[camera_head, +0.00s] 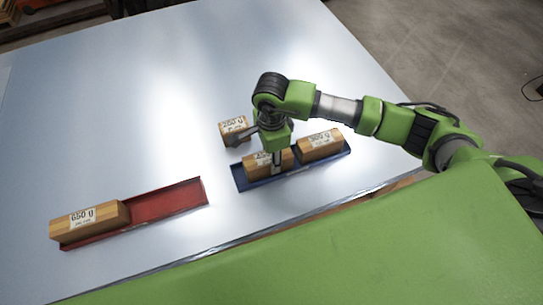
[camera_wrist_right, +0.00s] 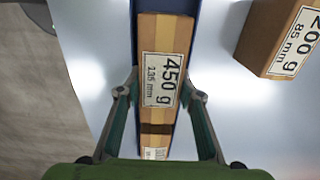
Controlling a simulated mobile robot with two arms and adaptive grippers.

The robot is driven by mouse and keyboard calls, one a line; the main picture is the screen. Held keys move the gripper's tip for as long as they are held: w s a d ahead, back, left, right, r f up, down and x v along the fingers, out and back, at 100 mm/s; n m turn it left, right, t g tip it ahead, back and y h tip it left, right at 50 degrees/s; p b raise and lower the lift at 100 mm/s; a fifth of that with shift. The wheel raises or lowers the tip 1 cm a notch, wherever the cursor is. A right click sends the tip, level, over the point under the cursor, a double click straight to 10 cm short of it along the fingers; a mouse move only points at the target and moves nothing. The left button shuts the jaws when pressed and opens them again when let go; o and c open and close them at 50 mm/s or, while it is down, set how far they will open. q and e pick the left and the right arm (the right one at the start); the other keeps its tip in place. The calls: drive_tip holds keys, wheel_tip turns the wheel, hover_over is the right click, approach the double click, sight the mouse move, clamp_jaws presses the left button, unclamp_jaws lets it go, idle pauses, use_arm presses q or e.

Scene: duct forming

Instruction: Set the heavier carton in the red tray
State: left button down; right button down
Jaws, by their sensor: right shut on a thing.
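The red tray (camera_head: 170,204) lies at the lower left of the table. A carton marked 650 g (camera_head: 98,222) sits in its left end. The blue tray (camera_head: 240,180) lies right of it. It holds the carton marked 450 g (camera_head: 254,170), which also shows in the right wrist view (camera_wrist_right: 160,40), and a carton marked 300 g (camera_head: 320,150). A carton marked 200 g (camera_head: 231,130) stands on the table behind the blue tray and also shows in the right wrist view (camera_wrist_right: 270,40). My right gripper (camera_head: 277,158) is shut on the 450 g carton, one finger on each side. My left gripper is not in view.
A gap of bare table separates the red and blue trays. The table's front edge runs close to both trays, with a green surface (camera_head: 300,255) in front.

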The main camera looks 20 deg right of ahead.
drive_tip(key=shift+r, duration=0.15)
wheel_tip(320, 180, up, 8)
drive_tip(key=p, duration=0.5)
drive_tip(key=shift+r, duration=0.4)
